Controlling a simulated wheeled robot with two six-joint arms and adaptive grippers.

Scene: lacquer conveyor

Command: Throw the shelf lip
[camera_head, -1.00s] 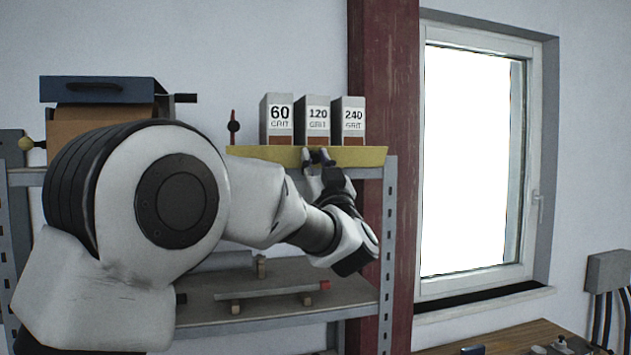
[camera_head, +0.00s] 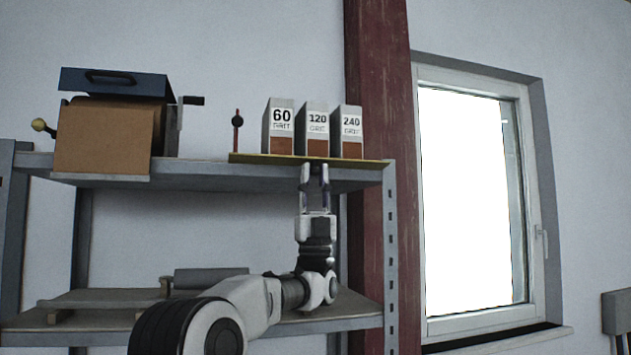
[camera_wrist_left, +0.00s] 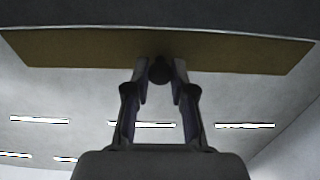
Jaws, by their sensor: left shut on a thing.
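The shelf lip (camera_head: 262,159) is a thin yellow strip along the front right edge of the upper shelf, below three grit boxes. In the left wrist view it is a wide tan board (camera_wrist_left: 80,48) with a dark round knob (camera_wrist_left: 159,70) at its lower edge. My left gripper (camera_head: 315,171) points up from below at the lip's middle. In the wrist view its fingers (camera_wrist_left: 159,78) are closed on the knob. The knob is hidden between the fingers in the head view. My right gripper is out of view.
Boxes marked 60 (camera_head: 280,127), 120 (camera_head: 317,131) and 240 (camera_head: 350,133) stand behind the lip, beside a small red-and-black upright piece (camera_head: 238,131). A cardboard box (camera_head: 103,140) stands at left. A red post (camera_head: 377,60) rises at right. The lower shelf holds a grey roll (camera_head: 211,278).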

